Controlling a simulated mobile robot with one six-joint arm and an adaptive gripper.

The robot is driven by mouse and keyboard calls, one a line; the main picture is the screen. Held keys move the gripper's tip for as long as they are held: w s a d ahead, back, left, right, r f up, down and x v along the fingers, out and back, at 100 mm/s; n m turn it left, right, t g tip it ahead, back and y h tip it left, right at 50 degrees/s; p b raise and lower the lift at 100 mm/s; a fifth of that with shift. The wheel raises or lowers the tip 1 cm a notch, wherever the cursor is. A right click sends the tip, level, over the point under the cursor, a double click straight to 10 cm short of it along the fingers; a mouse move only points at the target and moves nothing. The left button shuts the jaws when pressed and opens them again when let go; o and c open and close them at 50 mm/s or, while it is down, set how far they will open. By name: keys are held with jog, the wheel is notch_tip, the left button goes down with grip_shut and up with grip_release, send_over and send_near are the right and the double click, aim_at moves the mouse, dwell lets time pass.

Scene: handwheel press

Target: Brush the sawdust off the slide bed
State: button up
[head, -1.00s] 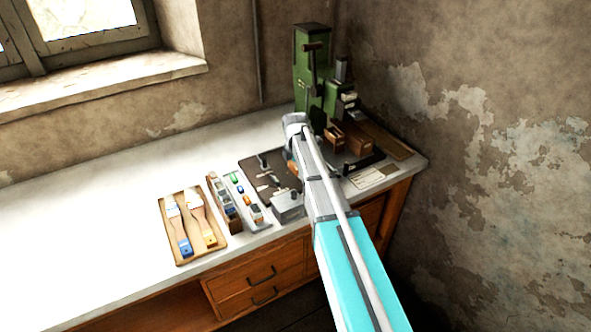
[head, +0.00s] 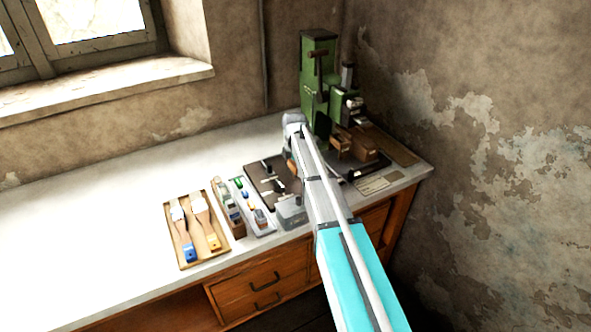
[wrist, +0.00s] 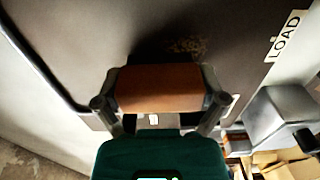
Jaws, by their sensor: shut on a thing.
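My gripper (wrist: 160,92) is shut on a brown wooden block (wrist: 158,88), which may be a brush's handle; no bristles show. A dark flat surface (wrist: 235,35), which appears to be the slide bed, lies beyond the held block in the wrist view. A faint patch of pale sawdust specks (wrist: 187,47) lies on it, just past the block. I cannot tell whether the block touches the surface. A dark plate (head: 262,182) shows there left of my arm.
A green press (head: 317,75) stands at the back right, with wooden blocks (head: 358,147) at its foot. A tray (head: 172,240) with two brushes lies left of narrow trays of small parts (head: 228,205). A LOAD label (wrist: 285,37) shows right. The left bench top (head: 80,220) is clear.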

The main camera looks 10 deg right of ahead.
jog(key=shift+r+p, duration=3)
jog(key=shift+r, duration=0.05)
jog(key=shift+r+p, duration=1.5)
jog(key=shift+s, duration=0.1)
